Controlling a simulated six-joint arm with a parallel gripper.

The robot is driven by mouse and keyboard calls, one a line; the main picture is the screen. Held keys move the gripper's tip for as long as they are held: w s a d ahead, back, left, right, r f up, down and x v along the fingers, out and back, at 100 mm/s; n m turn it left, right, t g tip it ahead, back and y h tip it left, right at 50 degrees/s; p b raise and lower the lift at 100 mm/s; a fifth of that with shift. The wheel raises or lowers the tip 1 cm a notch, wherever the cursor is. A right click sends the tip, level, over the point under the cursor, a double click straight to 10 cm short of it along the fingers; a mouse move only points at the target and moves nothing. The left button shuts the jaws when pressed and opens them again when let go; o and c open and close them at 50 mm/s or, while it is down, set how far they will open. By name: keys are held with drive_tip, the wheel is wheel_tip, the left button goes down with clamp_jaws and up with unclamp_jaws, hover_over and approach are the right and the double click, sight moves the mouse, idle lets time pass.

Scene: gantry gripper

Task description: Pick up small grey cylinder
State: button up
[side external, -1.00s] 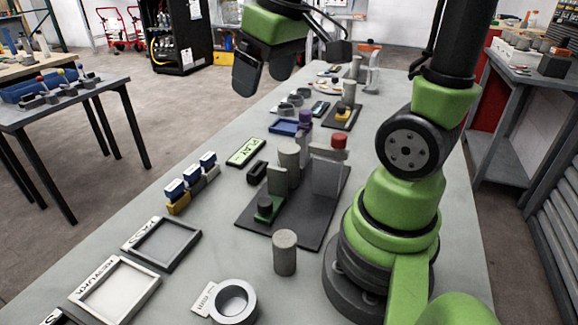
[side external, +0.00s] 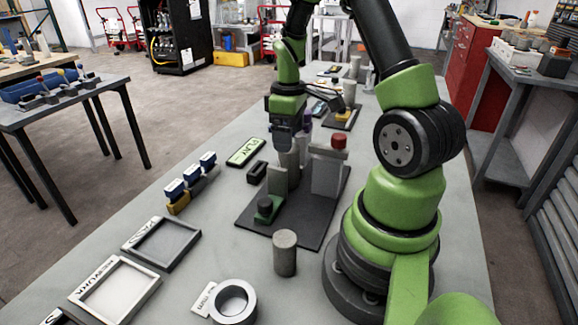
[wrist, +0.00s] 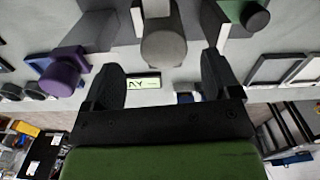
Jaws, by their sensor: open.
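My gripper (side external: 285,147) is open and points down over the dark base plate (side external: 312,228). A grey cylinder (side external: 290,172) stands upright below it, its upper part partly hidden by the gripper. In the wrist view, a grey cylinder (wrist: 163,46) shows in the gap just beyond the two fingertips of my gripper (wrist: 165,68), and nothing is held. Another grey cylinder (side external: 285,255) stands upright on the bare table in front of the plate. I cannot tell which of these is the one named.
Grey blocks stand on the plate, one (side external: 327,175) beside a red-topped piece (side external: 339,141). A green piece (side external: 268,209) sits at the plate's front left. Frames (side external: 163,243), a grey ring (side external: 233,301) and a PLAY sign (side external: 246,152) lie around. A purple piece (wrist: 62,72) is near one finger.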

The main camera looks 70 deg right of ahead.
sight(289, 166)
drive_tip(key=f, duration=0.4)
drive_tip(key=shift+s+a+f, duration=0.1)
drive_tip(key=shift+a+f, duration=0.05)
drive_tip(key=shift+a, duration=0.05)
drive_tip(key=c, duration=1.3)
